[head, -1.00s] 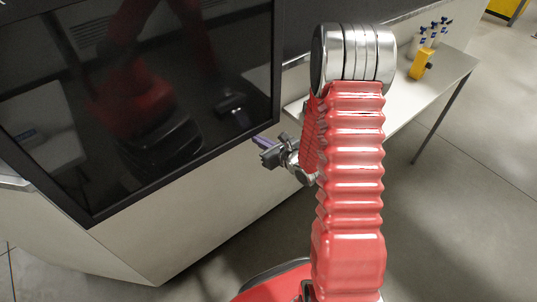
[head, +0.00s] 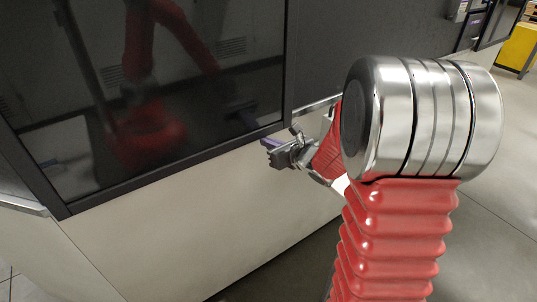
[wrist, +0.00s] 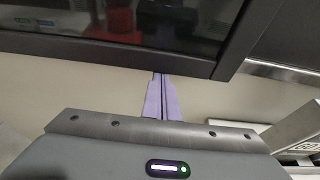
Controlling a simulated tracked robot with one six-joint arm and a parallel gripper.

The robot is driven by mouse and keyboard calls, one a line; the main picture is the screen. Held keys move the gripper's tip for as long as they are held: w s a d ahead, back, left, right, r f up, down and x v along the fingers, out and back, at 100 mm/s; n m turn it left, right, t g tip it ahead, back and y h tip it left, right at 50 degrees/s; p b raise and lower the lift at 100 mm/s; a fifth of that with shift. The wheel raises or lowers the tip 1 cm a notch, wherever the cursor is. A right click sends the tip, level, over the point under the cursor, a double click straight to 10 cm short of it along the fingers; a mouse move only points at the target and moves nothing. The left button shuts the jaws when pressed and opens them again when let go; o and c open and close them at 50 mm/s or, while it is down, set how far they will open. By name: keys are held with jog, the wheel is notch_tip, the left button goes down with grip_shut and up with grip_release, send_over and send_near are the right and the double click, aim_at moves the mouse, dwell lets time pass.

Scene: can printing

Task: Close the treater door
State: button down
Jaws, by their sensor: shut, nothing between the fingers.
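The treater door (head: 150,95) is a large dark glass panel in a black frame, filling the upper left of the head view. Its lower right frame corner also shows in the wrist view (wrist: 212,66). I cannot tell whether the panel sits fully flush. My gripper (head: 266,142) is beside the lower right corner of the frame in the head view. Its purple fingers (wrist: 160,88) are together and empty, with their tips just below the frame's lower edge in the wrist view. Whether they touch the frame is unclear.
A pale cabinet panel (head: 160,230) lies below the door. A dark wall panel (head: 390,35) continues to the right. A yellow object (head: 518,45) stands far right. The grey floor (head: 485,225) at right is open. Reflections of my red arm show in the glass.

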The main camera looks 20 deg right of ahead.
jog(key=shift+d+r, duration=0.1)
jog(key=shift+r, duration=0.5)
jog(key=shift+w+r, duration=0.15)
jog(key=shift+f, duration=2.55)
jog(key=v, duration=1)
jog(key=shift+s, duration=0.25)
